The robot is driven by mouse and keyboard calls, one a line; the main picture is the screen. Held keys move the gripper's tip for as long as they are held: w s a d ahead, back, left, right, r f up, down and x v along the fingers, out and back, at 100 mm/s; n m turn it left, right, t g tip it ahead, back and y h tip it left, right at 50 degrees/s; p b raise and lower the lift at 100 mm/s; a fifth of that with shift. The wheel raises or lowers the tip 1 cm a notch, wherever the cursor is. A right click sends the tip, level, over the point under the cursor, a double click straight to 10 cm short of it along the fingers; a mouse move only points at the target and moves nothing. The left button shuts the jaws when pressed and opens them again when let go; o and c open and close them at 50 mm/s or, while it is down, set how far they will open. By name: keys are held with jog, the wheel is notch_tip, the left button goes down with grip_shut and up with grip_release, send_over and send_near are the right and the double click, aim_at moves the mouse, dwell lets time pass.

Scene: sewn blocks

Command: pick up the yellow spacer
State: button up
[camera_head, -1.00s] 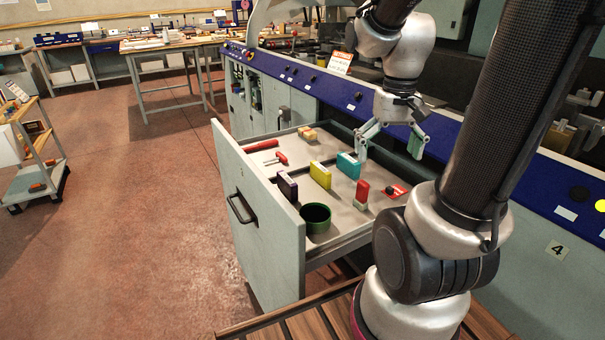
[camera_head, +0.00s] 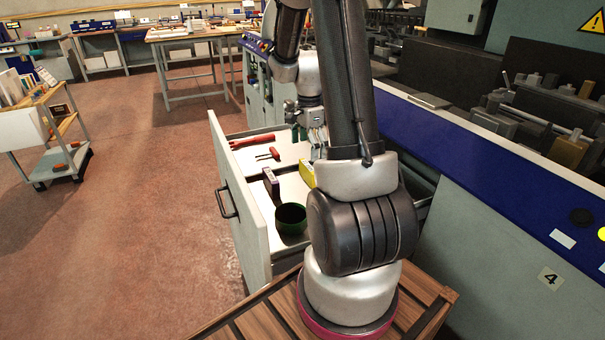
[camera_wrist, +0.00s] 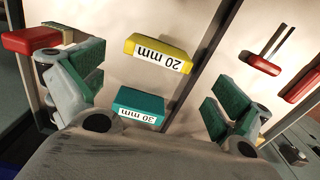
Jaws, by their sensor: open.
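The yellow spacer (camera_wrist: 158,53), marked "20 mm", lies in the drawer and shows whole near the upper middle of the wrist view. In the head view the yellow spacer (camera_head: 307,172) is partly hidden by my arm. My gripper (camera_wrist: 158,80) is open, with one green-padded finger at each side of the wrist view. The spacer appears between and beyond the fingers, with no visible contact. A teal block (camera_wrist: 138,106), marked "30 mm", is closer to the palm, also between the fingers. My arm hides much of the drawer's right side in the head view.
The open drawer (camera_head: 245,199) has a dark divider (camera_wrist: 203,62) right of the spacer. A red block (camera_wrist: 31,40) is beside the left finger. Red-handled tools (camera_wrist: 262,63) lie beyond the divider.

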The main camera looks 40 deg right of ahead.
aim_at(308, 165)
jog(key=shift+f+m, duration=0.4)
notch_tip(308, 165, down, 7)
jog(key=shift+a+f, duration=0.1)
jog(key=shift+a, duration=0.05)
jog(key=c, duration=0.9)
